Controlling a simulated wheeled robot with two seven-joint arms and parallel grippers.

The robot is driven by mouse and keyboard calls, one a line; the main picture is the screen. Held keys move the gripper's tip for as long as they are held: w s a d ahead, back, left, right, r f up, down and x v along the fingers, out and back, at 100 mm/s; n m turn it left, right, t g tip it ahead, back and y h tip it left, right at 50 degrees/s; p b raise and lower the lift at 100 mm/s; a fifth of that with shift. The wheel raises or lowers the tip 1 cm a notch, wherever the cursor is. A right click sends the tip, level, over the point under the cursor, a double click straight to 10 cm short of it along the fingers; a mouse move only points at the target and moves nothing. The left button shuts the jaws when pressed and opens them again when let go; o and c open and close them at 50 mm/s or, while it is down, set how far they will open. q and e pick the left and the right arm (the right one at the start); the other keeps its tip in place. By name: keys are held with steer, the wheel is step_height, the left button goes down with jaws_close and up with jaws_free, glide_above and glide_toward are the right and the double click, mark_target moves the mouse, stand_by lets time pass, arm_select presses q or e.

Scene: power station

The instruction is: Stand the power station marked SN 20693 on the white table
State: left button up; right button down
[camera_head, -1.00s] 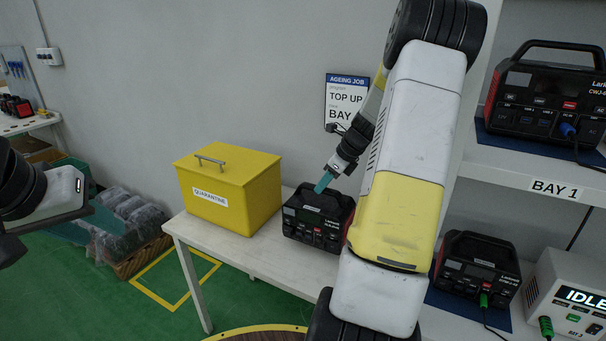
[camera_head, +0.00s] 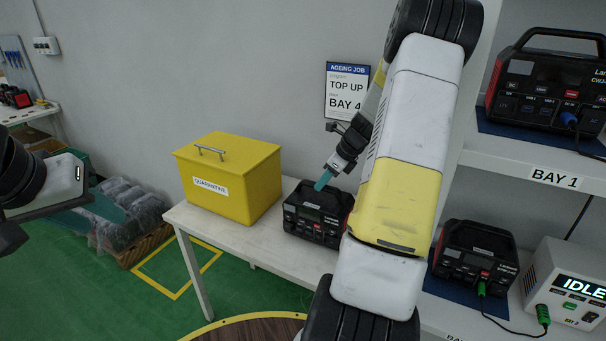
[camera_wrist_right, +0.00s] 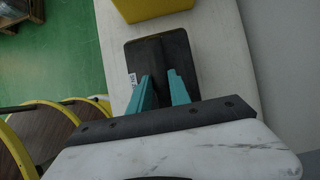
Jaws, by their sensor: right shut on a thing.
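A black power station with red sides (camera_head: 312,218) stands upright on the white table (camera_head: 262,240), right of the yellow box. My right gripper (camera_head: 323,180) is at its top and shut on its handle. No serial number is readable.
A yellow box marked QUARANTINE (camera_head: 232,180) stands on the table. Shelves at right hold other power stations (camera_head: 548,85), (camera_head: 476,258) with cables plugged in, and a grey unit reading IDLE (camera_head: 568,285). A crate of wrapped items (camera_head: 135,225) is on the floor.

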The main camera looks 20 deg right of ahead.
steer(key=shift+w+f, duration=0.1)
steer(key=shift+f, duration=0.2)
stand_by(0.9)
steer(key=c, duration=1.1)
jaws_free()
steer(key=shift+s+f, duration=0.25)
steer(key=shift+f, duration=0.05)
steer(key=v, duration=0.7)
steer(key=shift+w, duration=0.25)
steer(key=shift+s+d+r, duration=0.1)
steer(key=shift+s+r, duration=0.15)
steer(key=shift+r, duration=0.35)
steer(key=s+a+r+n, duration=0.4)
steer(key=a+r+n, duration=0.45)
steer(key=a, duration=0.25)
steer(key=s+a+r+n, duration=0.2)
steer(key=s+a+n, duration=0.2)
steer(key=s+n, duration=0.2)
steer(key=s+a+r+n+t+h, duration=0.1)
steer(key=s+a+r+n, duration=0.1)
steer(key=s+a+n, duration=0.2)
steer(key=s+a+r+n, duration=0.2)
steer(key=s+a+n, duration=0.3)
steer(key=s+n, duration=0.3)
steer(key=shift+s+r+n+t, duration=0.2)
steer(key=shift+s+n+t, duration=0.15)
steer(key=shift+n, duration=0.6)
